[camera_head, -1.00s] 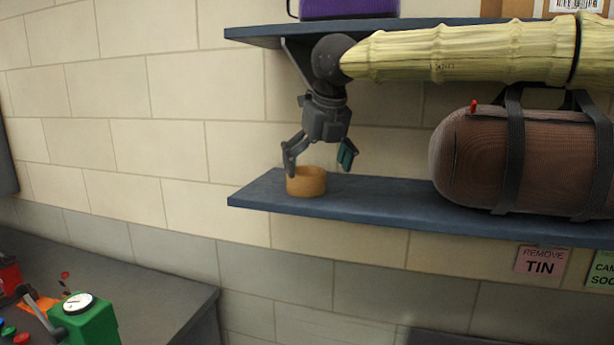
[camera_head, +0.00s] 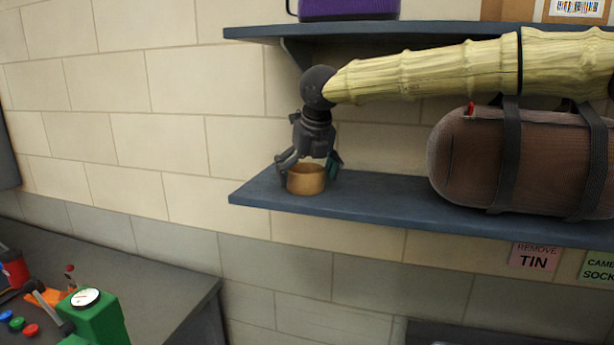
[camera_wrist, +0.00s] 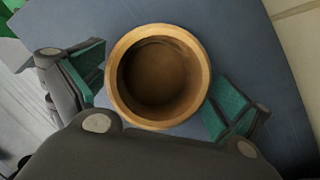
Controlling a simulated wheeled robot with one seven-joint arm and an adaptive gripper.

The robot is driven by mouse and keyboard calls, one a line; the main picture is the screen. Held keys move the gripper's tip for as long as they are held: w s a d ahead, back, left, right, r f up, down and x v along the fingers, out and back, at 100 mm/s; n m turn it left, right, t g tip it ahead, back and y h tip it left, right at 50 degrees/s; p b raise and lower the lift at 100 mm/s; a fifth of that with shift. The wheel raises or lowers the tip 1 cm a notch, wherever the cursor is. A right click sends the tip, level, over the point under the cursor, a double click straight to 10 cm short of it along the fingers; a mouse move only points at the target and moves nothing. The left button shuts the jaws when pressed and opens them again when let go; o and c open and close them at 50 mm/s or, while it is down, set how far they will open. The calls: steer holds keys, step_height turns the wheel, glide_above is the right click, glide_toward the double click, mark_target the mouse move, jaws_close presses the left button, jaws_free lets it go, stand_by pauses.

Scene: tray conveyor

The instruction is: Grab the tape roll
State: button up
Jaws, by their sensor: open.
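The tape roll (camera_head: 306,180) is a short tan-orange ring standing flat near the left end of the lower blue shelf (camera_head: 380,208). My gripper (camera_head: 308,166) is just above it, pointing down, with one finger on each side. In the wrist view the tape roll (camera_wrist: 158,76) shows from above, with a dark hollow middle. The open fingers with green pads (camera_wrist: 160,90) stand on its left and right. The left pad looks close to the roll's rim; I cannot tell if either pad touches it.
A brown mesh bag with dark straps (camera_head: 520,160) lies on the same shelf to the right. An upper shelf (camera_head: 265,32) with a purple object (camera_head: 348,8) is above my arm. A grey bench with a green device (camera_head: 95,315) stands at lower left.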

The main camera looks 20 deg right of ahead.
steer(key=shift+a, duration=0.1)
steer(key=c, duration=0.9)
steer(key=shift+c, duration=0.8)
steer(key=shift+r, duration=0.15)
